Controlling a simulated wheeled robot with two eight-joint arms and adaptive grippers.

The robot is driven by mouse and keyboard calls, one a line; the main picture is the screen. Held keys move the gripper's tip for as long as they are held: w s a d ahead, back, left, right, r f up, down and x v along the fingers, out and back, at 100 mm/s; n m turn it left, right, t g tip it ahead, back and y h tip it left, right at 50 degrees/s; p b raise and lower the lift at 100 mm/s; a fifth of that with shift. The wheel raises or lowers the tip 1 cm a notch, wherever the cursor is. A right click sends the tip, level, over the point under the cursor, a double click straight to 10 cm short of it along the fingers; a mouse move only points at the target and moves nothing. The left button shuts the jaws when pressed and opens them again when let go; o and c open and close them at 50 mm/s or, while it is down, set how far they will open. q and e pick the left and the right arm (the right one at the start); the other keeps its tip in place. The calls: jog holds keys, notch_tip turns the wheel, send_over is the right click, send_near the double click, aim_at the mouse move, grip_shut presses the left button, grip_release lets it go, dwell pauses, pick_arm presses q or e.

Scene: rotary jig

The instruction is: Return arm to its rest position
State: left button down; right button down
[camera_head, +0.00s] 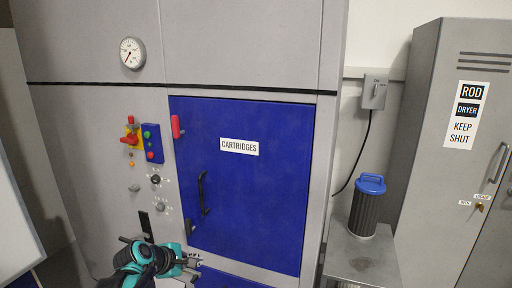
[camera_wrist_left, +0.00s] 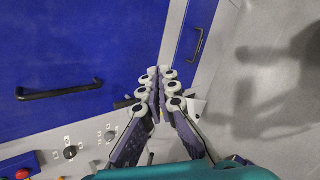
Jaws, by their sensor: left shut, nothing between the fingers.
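My left gripper (camera_head: 190,263) is low in the head view, in front of the grey cabinet's lower panel, left of and below the blue door (camera_head: 255,185). It is shut and empty. In the left wrist view my left gripper (camera_wrist_left: 160,78) shows its two fingers with their tips together and nothing between them. The blue door, labelled CARTRIDGES, looks closed, with a black bar handle (camera_head: 203,193) on its left side. The handle (camera_wrist_left: 60,91) also shows in the left wrist view, apart from the fingers. My right gripper is in neither view.
A control panel (camera_head: 152,143) with buttons, a red switch (camera_head: 131,135) and knobs (camera_head: 156,180) is left of the door. A blue-lidded dark canister (camera_head: 366,210) stands on a grey stand (camera_head: 352,252) at right. A grey locker (camera_head: 440,150) is beyond it.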

pick_arm(q)
jog(key=s+f+m+y, duration=0.2)
jog(key=s+m, duration=0.7)
jog(key=s, duration=0.4)
jog(key=s+f+m+g+y, duration=0.1)
jog(key=s+f+m+y, duration=0.1)
jog(key=s+m, duration=0.7)
jog(key=s+f, duration=0.1)
jog(key=s, duration=0.2)
jog(key=shift+s+d+y, duration=0.3)
jog(key=shift+s, duration=0.05)
